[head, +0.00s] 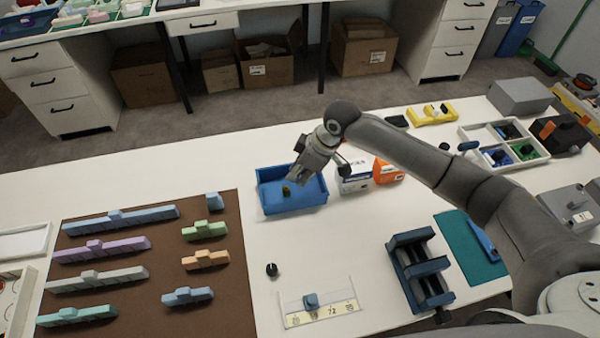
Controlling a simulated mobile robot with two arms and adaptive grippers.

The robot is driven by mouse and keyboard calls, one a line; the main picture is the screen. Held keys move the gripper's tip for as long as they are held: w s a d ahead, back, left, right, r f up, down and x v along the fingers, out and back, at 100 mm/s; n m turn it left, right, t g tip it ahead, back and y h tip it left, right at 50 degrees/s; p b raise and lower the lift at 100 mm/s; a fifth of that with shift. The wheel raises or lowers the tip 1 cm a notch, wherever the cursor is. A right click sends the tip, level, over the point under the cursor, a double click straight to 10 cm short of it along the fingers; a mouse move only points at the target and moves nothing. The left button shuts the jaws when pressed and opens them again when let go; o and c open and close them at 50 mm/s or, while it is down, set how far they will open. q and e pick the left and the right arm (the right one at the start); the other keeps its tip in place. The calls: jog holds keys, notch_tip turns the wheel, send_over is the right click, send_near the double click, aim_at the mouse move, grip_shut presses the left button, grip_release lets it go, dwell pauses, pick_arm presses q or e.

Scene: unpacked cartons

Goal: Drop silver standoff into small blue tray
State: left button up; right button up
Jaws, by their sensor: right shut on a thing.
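The small blue tray (318,198) stands on the white table, left of the white and orange boxes. My right gripper (296,181) reaches in from the right and is over the tray, pointing down toward its inside. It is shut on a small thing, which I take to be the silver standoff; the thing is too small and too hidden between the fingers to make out. A small dark yellowish piece (287,189) shows against the tray's inside, close below the fingertips; I cannot tell whether it touches them. My left gripper is not in view.
A brown mat (160,262) with several coloured blocks lies left. A dark blue rack (420,268) and a black knob (271,269) are nearer. The table between is clear.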

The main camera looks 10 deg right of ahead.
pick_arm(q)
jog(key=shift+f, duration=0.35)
pick_arm(e)
jog(key=shift+f, duration=0.3)
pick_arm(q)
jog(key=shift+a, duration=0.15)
pick_arm(e)
jog(key=o, duration=0.9)
jog(key=shift+c, duration=0.2)
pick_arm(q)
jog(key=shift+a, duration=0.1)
pick_arm(e)
jog(key=v, duration=1.2)
jog(key=shift+s, duration=0.1)
